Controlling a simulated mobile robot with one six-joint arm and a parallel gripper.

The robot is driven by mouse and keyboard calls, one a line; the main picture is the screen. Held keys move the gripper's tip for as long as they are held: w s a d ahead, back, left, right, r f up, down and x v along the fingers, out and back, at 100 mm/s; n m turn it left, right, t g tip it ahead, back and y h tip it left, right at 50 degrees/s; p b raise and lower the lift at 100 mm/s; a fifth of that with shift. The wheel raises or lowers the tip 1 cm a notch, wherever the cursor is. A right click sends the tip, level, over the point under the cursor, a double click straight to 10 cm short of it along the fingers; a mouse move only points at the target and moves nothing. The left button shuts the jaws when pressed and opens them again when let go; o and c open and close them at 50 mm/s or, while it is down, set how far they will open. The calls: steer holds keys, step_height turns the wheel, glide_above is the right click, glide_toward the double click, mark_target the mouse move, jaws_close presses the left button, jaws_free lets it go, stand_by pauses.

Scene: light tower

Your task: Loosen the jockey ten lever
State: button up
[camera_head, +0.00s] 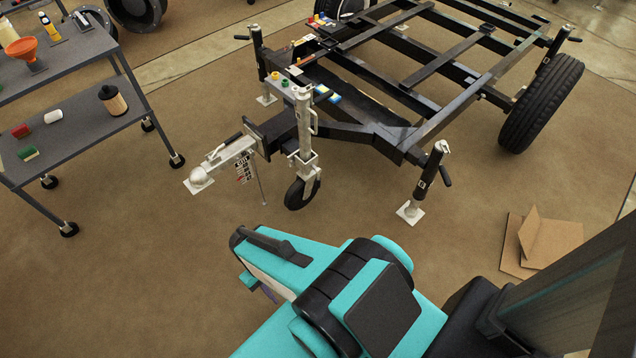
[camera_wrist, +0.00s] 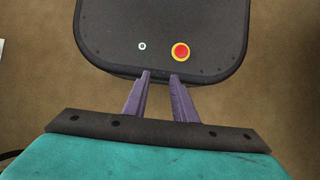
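The jockey wheel (camera_head: 299,193) stands on the floor under the trailer's drawbar, at the middle of the head view. Its upright silver post (camera_head: 303,125) rises through a clamp bracket (camera_head: 303,163). A slim silver handle shows along the post's upper right side. I cannot tell which part is the ten lever, and no label is readable. My gripper (camera_wrist: 162,76) has its two purple fingers apart with nothing between them. In the head view my arm is in the foreground, and the gripper is apart from the jockey wheel. The wrist view shows no part of the trailer.
The silver coupling (camera_head: 205,175) juts out left of the jockey wheel. A stabiliser leg (camera_head: 430,180) stands to the right, near a tyre (camera_head: 541,103). A grey shelf cart (camera_head: 75,125) stands at left. Cardboard (camera_head: 540,243) lies at right. Floor before the coupling is clear.

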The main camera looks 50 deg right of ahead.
steer(key=shift+a, duration=0.1)
steer(key=w+d+f+m+t+y+b, duration=0.2)
steer(key=w+d+f+m+y+b, duration=0.3)
steer(key=w+f+m+y+b, duration=0.35)
steer(key=w+d+f+m+t+y+b, duration=0.3)
steer(key=w+d+m+t+b, duration=0.4)
steer(key=w+d+m, duration=0.4)
steer(key=d+m+t+b, duration=0.5)
steer(key=d+b, duration=0.3)
steer(key=d, duration=1)
steer(key=s+d+r+m+t+h+b, duration=0.1)
steer(key=s+d+m+t+b, duration=0.1)
steer(key=d, duration=0.7)
steer(key=s+d+r+m+t+h+b, duration=0.1)
steer(key=s+d+m+t+b, duration=0.2)
steer(key=d, duration=0.7)
steer(key=shift+s+r+t, duration=0.25)
steer(key=shift+s+t, duration=0.4)
steer(key=shift+t, duration=0.35)
steer(key=shift+w+m+h, duration=0.15)
steer(key=shift+m+h, duration=0.1)
